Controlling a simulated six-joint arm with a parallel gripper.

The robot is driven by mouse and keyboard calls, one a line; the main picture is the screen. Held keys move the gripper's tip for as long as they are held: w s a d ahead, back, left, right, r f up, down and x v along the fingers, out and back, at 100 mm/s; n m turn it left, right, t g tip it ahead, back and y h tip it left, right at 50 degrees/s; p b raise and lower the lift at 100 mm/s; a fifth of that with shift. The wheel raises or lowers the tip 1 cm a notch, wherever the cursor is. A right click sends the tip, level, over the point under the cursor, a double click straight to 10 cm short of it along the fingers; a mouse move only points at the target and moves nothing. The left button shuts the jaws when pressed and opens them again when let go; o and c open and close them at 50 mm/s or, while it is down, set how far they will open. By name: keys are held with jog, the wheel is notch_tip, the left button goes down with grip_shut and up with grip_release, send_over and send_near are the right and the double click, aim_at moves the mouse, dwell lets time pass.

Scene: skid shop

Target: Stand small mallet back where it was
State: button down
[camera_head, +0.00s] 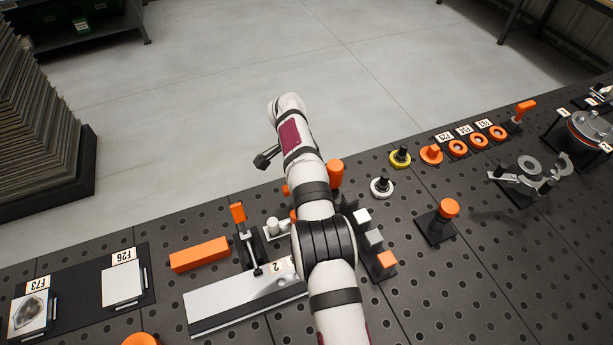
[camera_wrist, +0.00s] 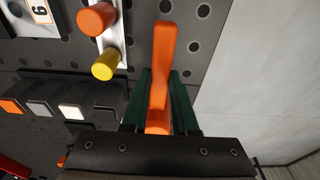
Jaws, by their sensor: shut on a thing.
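The small mallet, seen as an orange bar-like piece (camera_wrist: 164,60), sits between the two dark green fingers of my gripper (camera_wrist: 160,105) in the wrist view. The fingers are shut on it, and its lower end is partly covered by them. The rest of the mallet is hidden. In the head view my own arm hides the gripper, and I cannot tell which orange parts beside the arm belong to the mallet. An orange cylinder (camera_head: 336,172) shows just right of the arm. I cannot tell whether the mallet touches the bench.
Orange (camera_wrist: 97,18) and yellow (camera_wrist: 106,65) cylinders stand on a pale strip near the mallet. A row of small blocks (camera_head: 374,238) stands right of my arm. An orange bar (camera_head: 200,254) lies left. An orange-topped post (camera_head: 447,210) stands right. The perforated bench (camera_head: 480,290) has free room there.

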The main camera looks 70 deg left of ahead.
jog(key=shift+f, duration=0.9)
jog(key=shift+c, duration=1.8)
grip_release()
jog(key=shift+r, duration=0.1)
jog(key=shift+s+r, duration=0.2)
jog(key=shift+r, duration=3.2)
